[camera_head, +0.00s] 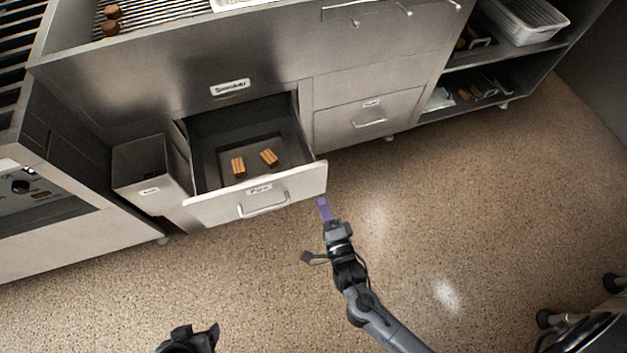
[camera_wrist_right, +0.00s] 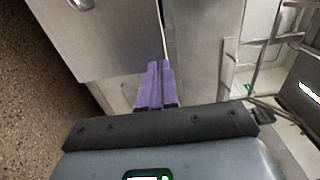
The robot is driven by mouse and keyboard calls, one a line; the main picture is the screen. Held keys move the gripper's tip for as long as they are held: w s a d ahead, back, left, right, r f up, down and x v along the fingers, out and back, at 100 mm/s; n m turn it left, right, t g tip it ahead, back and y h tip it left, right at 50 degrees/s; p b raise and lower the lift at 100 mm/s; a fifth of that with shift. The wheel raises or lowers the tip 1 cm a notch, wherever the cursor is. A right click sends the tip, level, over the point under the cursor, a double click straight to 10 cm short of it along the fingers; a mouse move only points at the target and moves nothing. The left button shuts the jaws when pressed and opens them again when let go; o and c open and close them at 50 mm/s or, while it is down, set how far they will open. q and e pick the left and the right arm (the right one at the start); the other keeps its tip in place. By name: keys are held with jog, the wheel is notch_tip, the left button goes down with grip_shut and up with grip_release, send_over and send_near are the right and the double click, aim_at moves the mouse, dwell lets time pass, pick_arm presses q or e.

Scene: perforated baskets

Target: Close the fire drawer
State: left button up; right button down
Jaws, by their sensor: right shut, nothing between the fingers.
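The fire drawer (camera_head: 225,204) is pulled open below the steel counter in the head view. Its pale front has a small label and a bar handle (camera_head: 264,207). Two orange-brown bundles of wood (camera_head: 238,167) (camera_head: 269,157) lie inside it. My right gripper (camera_head: 323,204) has purple fingers, shut and empty, just in front of the right end of the drawer front. In the right wrist view the fingers (camera_wrist_right: 156,84) are together beside a grey panel edge; contact is unclear. My left gripper (camera_head: 190,338) is partly cut off at the bottom edge, its fingers unclear.
A metal bin (camera_head: 150,176) stands left of the drawer. A closed drawer (camera_head: 368,118) is to the right, and an open shelf (camera_head: 500,72) with a white basket (camera_head: 525,20) is further right. A dark wheeled item (camera_head: 588,332) stands at bottom right. The speckled floor (camera_head: 480,190) is mostly clear.

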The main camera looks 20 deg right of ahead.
aim_at(310, 170)
jog(key=w+b, duration=0.1)
jog(key=w, duration=0.1)
jog(key=w+b, duration=0.1)
jog(key=w, duration=0.1)
jog(key=w+d, duration=0.1)
jog(key=w, duration=0.2)
jog(key=shift+w+f+b, duration=0.1)
jog(key=shift+b, duration=0.3)
jog(key=shift+w+b, duration=0.35)
jog(key=shift+w, duration=0.45)
jog(key=shift+w, duration=0.1)
